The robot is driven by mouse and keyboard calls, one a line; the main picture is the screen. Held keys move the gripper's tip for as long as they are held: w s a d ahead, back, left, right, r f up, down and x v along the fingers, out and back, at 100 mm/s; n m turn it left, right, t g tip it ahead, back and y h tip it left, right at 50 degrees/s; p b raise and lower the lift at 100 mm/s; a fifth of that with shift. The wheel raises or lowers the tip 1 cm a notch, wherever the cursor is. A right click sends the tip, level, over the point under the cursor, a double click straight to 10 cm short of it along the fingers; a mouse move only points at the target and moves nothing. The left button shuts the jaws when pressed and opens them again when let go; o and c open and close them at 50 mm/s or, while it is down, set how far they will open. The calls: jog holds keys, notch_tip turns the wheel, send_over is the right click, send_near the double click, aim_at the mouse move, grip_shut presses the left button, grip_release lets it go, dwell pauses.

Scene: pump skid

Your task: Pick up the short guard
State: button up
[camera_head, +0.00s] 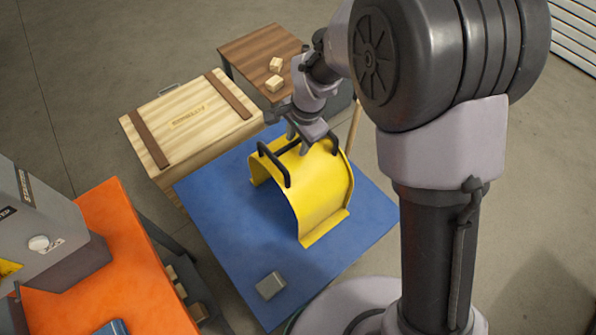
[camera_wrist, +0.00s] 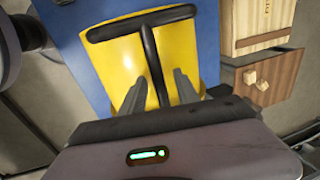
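The short guard is a yellow arched shell (camera_head: 325,195) with black bar handles on top, standing on the blue table (camera_head: 225,230). In the wrist view the yellow shell (camera_wrist: 115,65) shows under a T-shaped black handle (camera_wrist: 145,32). My gripper (camera_head: 298,142) is over the far part of the guard's top. In the wrist view my gripper (camera_wrist: 160,88) has its two fingers apart, one on each side of the handle's long bar. I cannot tell whether they touch the bar or how deep they reach.
A grey block (camera_head: 270,285) lies on the blue table's near part. A wooden crate (camera_head: 190,125) stands behind left, and a brown table (camera_head: 250,52) with small wooden blocks is farther back. An orange table (camera_head: 125,255) with a grey machine (camera_head: 40,235) is at left.

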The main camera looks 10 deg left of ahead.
grip_shut()
dwell(1.2)
